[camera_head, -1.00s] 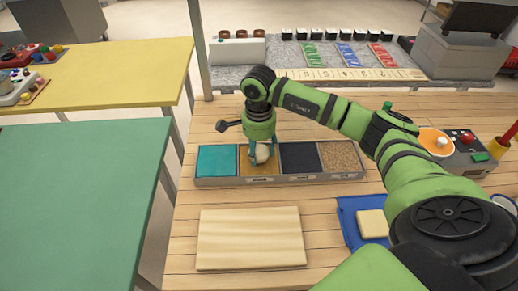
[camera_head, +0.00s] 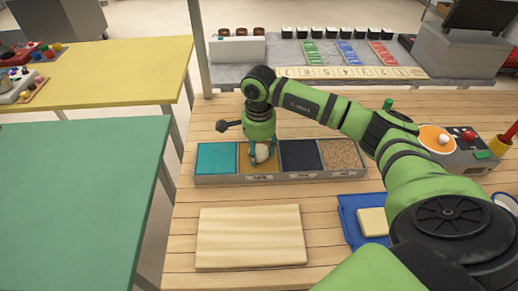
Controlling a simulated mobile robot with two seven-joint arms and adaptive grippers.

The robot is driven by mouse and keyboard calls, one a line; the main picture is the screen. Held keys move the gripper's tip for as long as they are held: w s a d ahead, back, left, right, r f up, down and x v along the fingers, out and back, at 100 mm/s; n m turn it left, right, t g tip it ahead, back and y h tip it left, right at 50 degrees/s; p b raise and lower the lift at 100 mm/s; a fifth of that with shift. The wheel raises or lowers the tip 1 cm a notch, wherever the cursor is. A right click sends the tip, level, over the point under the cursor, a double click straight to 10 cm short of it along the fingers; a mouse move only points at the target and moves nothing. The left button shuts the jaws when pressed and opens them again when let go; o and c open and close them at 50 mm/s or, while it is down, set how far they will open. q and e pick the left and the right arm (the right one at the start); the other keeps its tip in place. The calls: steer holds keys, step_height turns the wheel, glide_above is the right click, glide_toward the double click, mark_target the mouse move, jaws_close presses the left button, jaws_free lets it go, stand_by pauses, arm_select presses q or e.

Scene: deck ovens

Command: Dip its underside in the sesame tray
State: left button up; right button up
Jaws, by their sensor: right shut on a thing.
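My right gripper (camera_head: 262,154) points down over a long tray (camera_head: 283,178) with several compartments in a row. It is shut on a pale, rounded dough piece (camera_head: 263,153), partly hidden by the fingers. The dough is at the second compartment from the left, which has a golden-tan fill (camera_head: 246,165). I cannot tell whether the underside touches the fill. The other compartments hold a teal fill (camera_head: 215,157), a near-black fill (camera_head: 299,155) and a speckled brown fill (camera_head: 341,154). The tray's small labels are unreadable. My left gripper is not in view.
A pale wooden board (camera_head: 250,237) lies in front of the tray. A blue cloth (camera_head: 350,222) with a pale block (camera_head: 373,221) is to its right. An orange dish (camera_head: 436,138) and a control box (camera_head: 478,154) stand at right. Green (camera_head: 75,200) and yellow (camera_head: 120,70) tables are at left.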

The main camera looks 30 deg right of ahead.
mark_target(259, 153)
steer(key=shift+s+f+b, duration=0.1)
steer(key=shift+f+b, duration=0.05)
steer(key=shift+b, duration=0.15)
stand_by(1.1)
steer(key=shift+r+p, duration=2.4)
steer(key=shift+r, duration=1.7)
